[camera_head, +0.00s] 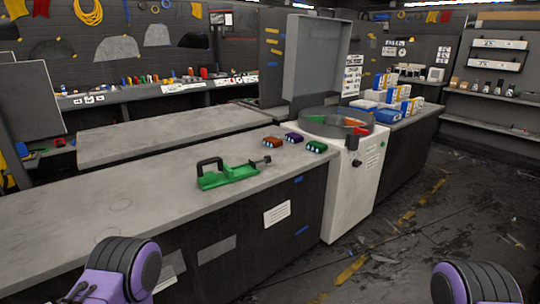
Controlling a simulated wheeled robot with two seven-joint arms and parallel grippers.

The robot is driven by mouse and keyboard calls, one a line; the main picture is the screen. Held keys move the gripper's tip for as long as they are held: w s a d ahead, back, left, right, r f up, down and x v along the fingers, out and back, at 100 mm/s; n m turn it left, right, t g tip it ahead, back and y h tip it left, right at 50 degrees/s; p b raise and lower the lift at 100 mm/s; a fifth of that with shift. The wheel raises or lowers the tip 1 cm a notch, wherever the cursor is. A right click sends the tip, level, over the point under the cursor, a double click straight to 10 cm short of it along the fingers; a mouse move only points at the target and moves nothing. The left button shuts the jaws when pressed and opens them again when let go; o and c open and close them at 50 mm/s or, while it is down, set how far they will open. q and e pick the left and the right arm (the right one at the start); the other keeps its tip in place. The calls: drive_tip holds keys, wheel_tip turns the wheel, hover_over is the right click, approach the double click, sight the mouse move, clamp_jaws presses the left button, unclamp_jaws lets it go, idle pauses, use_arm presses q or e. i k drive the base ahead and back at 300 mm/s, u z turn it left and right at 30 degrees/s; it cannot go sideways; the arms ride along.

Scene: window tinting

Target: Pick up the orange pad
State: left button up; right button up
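A small orange-red pad (272,142) lies on the grey top of the front bench, near its far right end. A purple pad (294,137) and a green pad (316,146) lie beside it in a loose row, apart from each other. All three show small pale marks on their front sides. Purple and black parts of my two arms show at the bottom left and bottom right edges, well away from the pads. Neither gripper's fingertips can be seen.
A green tool with a black handle (228,174) lies left of the pads on the front bench (120,215). A white machine (352,190) with an open round drum and raised lid (318,62) stands right behind them. The floor (420,240) at right is open, with scattered scraps.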

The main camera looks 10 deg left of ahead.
sight(274, 143)
drive_tip(key=z, duration=1)
drive_tip(key=i, duration=0.95)
drive_tip(key=u, duration=0.7)
drive_tip(key=i, duration=0.65)
drive_tip(key=u, duration=0.6)
